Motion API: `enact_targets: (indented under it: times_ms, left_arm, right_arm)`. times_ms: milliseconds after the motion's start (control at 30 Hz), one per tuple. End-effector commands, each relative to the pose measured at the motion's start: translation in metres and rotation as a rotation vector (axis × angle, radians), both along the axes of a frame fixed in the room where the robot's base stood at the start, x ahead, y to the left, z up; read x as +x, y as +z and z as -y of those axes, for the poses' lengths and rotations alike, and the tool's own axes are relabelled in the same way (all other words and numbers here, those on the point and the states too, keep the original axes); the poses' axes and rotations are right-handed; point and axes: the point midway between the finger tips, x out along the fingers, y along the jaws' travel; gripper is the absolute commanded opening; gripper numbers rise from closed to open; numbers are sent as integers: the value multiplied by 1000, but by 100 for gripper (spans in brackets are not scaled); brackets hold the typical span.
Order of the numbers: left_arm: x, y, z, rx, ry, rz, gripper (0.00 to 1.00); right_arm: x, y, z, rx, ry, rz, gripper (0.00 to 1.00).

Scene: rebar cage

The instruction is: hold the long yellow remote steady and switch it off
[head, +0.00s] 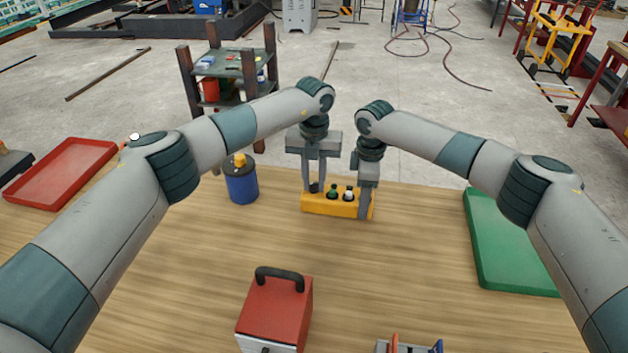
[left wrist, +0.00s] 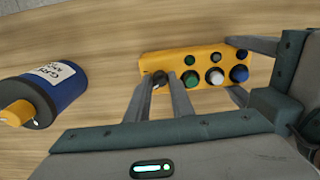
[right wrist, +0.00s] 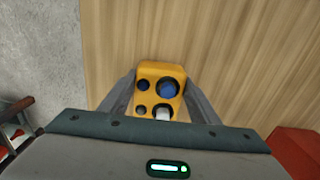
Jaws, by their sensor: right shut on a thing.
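The long yellow remote (head: 336,208) is near the table's back edge, with green, white, blue and dark buttons and a black knob (left wrist: 160,78) at one end. It also shows in the left wrist view (left wrist: 205,64) and end-on in the right wrist view (right wrist: 151,72). My right gripper (head: 367,208) is shut across the blue-button end, one finger on each side. My left gripper (head: 314,188) is pointed down at the other end, its fingers open on either side of the black knob. I cannot tell whether they touch the knob.
A blue canister (head: 241,184) with a yellow cap stands left of the remote. A red toolbox (head: 275,312) with a black handle is at the front. A green mat (head: 510,245) lies right, a red tray (head: 62,172) far left. The table's middle is clear.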

Motion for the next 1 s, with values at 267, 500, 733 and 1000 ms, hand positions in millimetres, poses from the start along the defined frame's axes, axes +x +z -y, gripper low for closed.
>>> enact_targets:
  times_ms: [267,500,733,1000]
  left_arm:
    - [0,0,0,0,0,1,38]
    - [0,5,0,0,-1,1,38]
    - [1,28,0,-1,-1,2,38]
    - [1,76,0,0,0,3,38]
  right_arm:
    - [0,0,0,0,0,0,21]
    - [0,0,0,0,0,0,21]
    - [0,0,0,0,0,0,21]
    - [0,0,0,0,0,1,21]
